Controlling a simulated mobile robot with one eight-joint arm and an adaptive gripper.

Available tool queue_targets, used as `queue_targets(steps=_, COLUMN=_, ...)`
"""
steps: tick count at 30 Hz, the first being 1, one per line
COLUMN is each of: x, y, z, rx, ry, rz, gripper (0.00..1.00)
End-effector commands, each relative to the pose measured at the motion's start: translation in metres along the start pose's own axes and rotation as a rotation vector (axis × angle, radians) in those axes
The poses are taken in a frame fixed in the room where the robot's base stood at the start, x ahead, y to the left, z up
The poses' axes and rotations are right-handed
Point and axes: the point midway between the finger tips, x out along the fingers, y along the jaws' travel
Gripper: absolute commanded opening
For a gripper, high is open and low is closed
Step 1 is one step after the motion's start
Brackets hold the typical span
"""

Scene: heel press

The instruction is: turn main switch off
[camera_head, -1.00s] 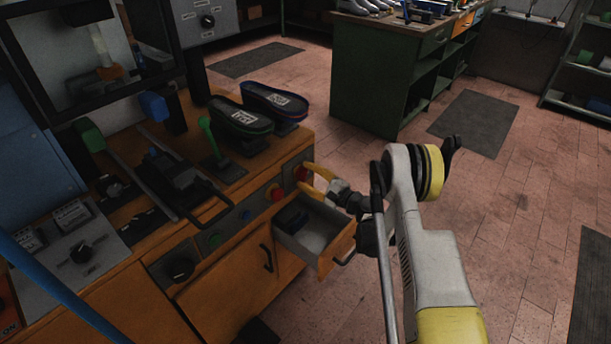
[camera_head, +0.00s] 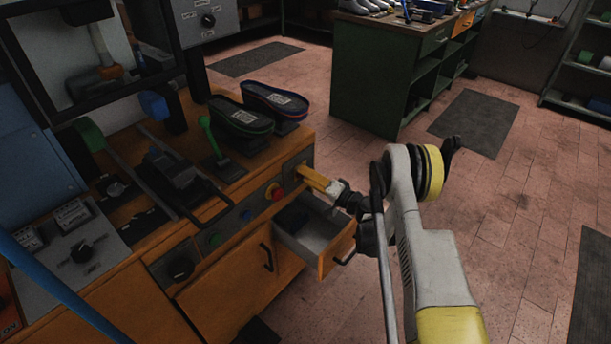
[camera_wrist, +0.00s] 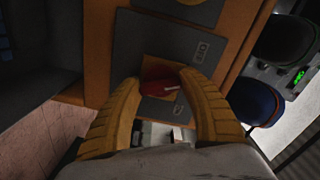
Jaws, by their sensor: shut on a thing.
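The main switch is a red rotary knob (camera_wrist: 160,88) on a yellow plate on a grey panel (camera_wrist: 150,40), seen in the wrist view. A pale pointer mark shows on the knob, and plates with markings sit above and below it. My gripper (camera_wrist: 162,82) has its two yellow fingers closed on the knob from both sides. In the head view my gripper (camera_head: 301,171) reaches the right end of the orange press front, and its fingers hide the knob there.
An open drawer (camera_head: 340,255) juts out just below my gripper. A red button (camera_head: 277,194) sits to the left of my fingers. Two dark soles (camera_head: 275,104) stand on the press top.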

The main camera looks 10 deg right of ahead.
Motion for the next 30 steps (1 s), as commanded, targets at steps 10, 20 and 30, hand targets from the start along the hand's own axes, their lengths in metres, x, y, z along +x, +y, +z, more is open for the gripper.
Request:
queue_targets(steps=10, x=0.0008, y=-0.0001, z=-0.0009, rx=-0.241, ry=0.001, rz=-0.001, gripper=0.19)
queue_targets(steps=20, x=0.0008, y=0.0001, z=-0.001, rx=-0.344, ry=0.002, rz=-0.001, gripper=0.19)
queue_targets(steps=30, x=0.0008, y=0.0002, z=-0.0009, rx=-0.358, ry=0.001, rz=-0.001, gripper=0.19)
